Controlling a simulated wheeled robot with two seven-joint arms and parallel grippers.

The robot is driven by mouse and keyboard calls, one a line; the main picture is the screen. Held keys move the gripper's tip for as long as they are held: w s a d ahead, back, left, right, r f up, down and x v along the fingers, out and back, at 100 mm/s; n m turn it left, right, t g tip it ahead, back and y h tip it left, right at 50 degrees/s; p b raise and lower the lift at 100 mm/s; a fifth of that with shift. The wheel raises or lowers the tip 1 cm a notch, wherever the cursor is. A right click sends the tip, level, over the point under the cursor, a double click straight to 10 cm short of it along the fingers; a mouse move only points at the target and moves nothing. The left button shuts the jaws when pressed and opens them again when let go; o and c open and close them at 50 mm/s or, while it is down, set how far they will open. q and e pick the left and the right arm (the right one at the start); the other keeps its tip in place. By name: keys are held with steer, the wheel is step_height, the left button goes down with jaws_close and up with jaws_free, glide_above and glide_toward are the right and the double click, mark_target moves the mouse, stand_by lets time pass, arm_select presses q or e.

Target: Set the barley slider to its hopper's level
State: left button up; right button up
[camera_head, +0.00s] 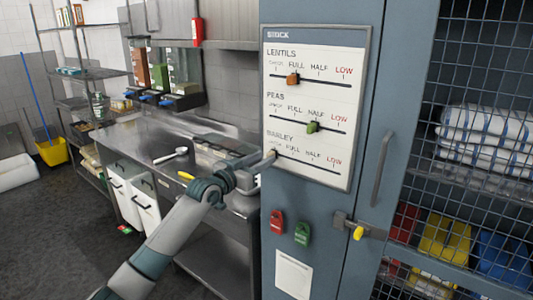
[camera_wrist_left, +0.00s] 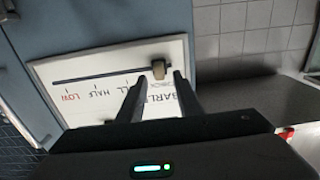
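The STOCK board (camera_head: 350,100) on the blue cabinet has LENTILS, PEAS and BARLEY tracks. The barley slider (camera_wrist_left: 158,69), a small tan block, sits toward the left, unmarked-looking end of its track, left of FULL; in the head view my gripper mostly hides it. My left gripper (camera_head: 268,158) is at that end of the track. In the left wrist view its two fingers (camera_wrist_left: 159,76) are apart, with the slider between or just beyond the tips; contact is not clear. The hoppers (camera_head: 160,75) stand at the back left; the barley level is too small to tell. My right gripper is out of view.
The orange-brown lentils slider (camera_head: 292,79) is near FULL, and the green peas slider (camera_head: 312,127) is near HALF. Red (camera_head: 277,222) and green (camera_head: 302,233) tags hang below the board. A door handle (camera_head: 382,168) and a latch (camera_head: 358,230) are at right.

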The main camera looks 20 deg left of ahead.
arm_select(q)
steer(key=shift+p+x, duration=0.3)
steer(key=shift+x, duration=1.1)
jaws_close()
